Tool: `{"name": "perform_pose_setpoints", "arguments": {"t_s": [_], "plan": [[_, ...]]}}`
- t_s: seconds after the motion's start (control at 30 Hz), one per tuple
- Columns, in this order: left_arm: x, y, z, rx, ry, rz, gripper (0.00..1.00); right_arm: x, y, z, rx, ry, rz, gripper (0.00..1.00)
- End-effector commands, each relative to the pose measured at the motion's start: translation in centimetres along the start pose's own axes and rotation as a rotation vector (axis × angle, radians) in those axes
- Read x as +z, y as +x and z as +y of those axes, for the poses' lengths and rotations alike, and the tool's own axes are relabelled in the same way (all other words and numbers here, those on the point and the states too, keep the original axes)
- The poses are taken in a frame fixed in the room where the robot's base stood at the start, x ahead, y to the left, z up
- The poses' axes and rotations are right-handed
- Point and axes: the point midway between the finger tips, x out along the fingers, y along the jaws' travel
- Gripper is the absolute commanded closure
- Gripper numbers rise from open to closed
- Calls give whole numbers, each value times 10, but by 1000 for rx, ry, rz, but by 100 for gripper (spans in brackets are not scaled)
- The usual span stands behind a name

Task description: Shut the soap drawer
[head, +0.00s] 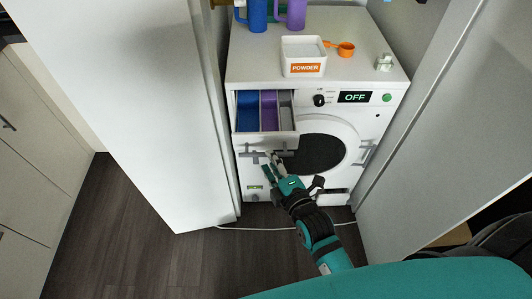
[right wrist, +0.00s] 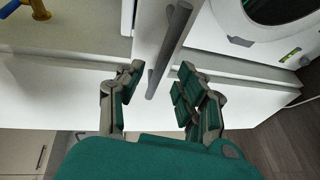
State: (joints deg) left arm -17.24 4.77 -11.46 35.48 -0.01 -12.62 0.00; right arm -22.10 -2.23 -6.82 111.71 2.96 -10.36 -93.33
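The soap drawer (head: 266,142) stands pulled out at the upper left of the white washer (head: 330,110), with blue, purple and grey compartments showing. Its white front carries a grey bar handle (head: 256,154). My right gripper (head: 273,164) is just in front of the drawer front, by the handle. In the right wrist view my right gripper (right wrist: 161,74) has its fingers spread apart, with the handle (right wrist: 172,42) ahead of the gap between them. Nothing is held. I cannot tell whether a finger touches the drawer. My left gripper is in neither view.
A white powder box (head: 303,57), an orange scoop (head: 346,48), and blue (head: 257,15) and purple (head: 291,14) bottles stand on the washer top. White panels (head: 140,100) flank the washer on both sides. The round washer door (head: 320,150) is closed, right of the drawer.

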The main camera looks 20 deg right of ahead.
Motion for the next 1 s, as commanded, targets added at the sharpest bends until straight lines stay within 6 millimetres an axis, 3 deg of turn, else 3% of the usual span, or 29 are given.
{"name": "perform_pose_setpoints", "arguments": {"t_s": [0.1, 0.23, 0.63, 0.9, 1.0], "plan": [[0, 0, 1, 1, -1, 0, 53, 0, 20, 0, 1, 1, 0, 64], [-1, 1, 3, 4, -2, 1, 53, 0, 34, 0, -1, -1, -1, 64], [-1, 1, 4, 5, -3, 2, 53, 0, 40, 0, -1, 0, 0, 64], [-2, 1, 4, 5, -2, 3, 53, 0, 40, 0, -1, 0, 0, 99], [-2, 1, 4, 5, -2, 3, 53, 0, 40, 0, -1, 0, 0, 100]]}}
